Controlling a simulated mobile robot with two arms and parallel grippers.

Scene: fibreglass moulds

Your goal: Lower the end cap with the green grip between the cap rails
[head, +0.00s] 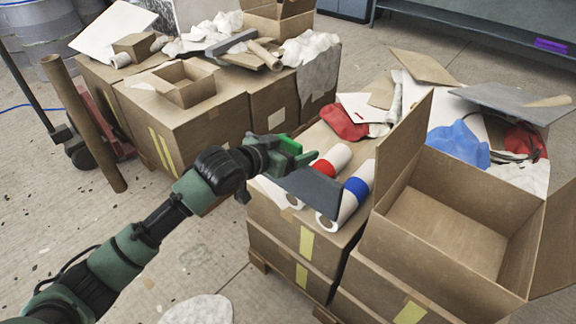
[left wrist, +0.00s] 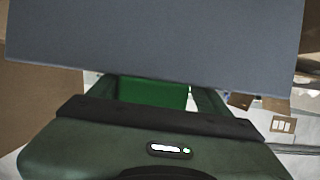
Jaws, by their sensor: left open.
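The end cap is a flat grey panel (head: 314,186) beside two rolls on the stacked boxes. In the left wrist view the grey panel (left wrist: 160,35) spans the top of the picture. Its green grip (head: 290,146) shows at my left gripper (head: 292,152); in the wrist view the green grip (left wrist: 152,93) is between the fingers. My left gripper is open around it; I cannot tell whether a finger touches it. I cannot make out the cap rails, nor whether the panel rests on anything. My right gripper is not in view.
A white roll with a red band (head: 326,166) and one with a blue band (head: 352,190) lie by the panel. An open carton (head: 440,200) stands close on the right. Red cloth (head: 343,122) lies behind. Box stacks (head: 190,120) stand back left, with floor between.

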